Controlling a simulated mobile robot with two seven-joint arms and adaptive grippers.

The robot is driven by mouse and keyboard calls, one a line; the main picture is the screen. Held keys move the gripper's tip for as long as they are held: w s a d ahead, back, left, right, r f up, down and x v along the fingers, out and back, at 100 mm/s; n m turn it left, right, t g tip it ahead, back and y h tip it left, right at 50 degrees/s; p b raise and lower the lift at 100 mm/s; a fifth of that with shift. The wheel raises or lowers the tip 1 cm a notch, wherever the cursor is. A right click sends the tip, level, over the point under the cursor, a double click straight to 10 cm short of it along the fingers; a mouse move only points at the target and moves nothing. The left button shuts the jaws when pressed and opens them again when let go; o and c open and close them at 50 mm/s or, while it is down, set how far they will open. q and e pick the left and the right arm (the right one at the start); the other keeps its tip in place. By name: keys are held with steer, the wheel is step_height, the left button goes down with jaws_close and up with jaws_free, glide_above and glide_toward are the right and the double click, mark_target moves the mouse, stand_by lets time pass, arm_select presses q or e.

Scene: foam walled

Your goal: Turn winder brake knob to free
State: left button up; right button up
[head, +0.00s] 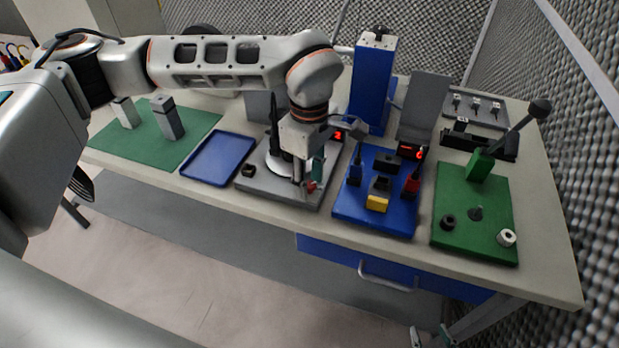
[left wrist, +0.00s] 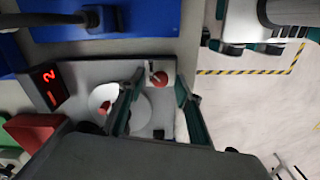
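The winder (head: 262,188) stands on a grey plate with a red-lit display, a white disc and a dark cone. A small red knob (head: 311,186), which looks like the brake knob, sits at the plate's front right; the knob also shows in the left wrist view (left wrist: 159,79). My left gripper (head: 309,172) points down over it, open. In the left wrist view its fingers (left wrist: 159,88) stand on both sides of the knob with gaps. The knob's pointer and marks are too small to read. My right gripper (head: 431,338) shows only its fingertips at the bottom edge, apart and empty.
A blue board (head: 345,211) with knobs and a yellow block lies right of the winder. Further right is a green board (head: 450,230) with a tall lever. A blue tray (head: 219,158) lies left. A blue drawer (head: 330,250) is under the bench (head: 555,265).

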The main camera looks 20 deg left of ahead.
arm_select(q)
jaws_close()
steer(key=shift+n, duration=0.3)
steer(key=n, duration=0.8)
steer(key=shift+n, duration=0.4)
steer(key=n, duration=0.4)
steer(key=shift+s+b, duration=0.1)
steer(key=shift+b, duration=0.25)
steer(key=shift+n, duration=2.2)
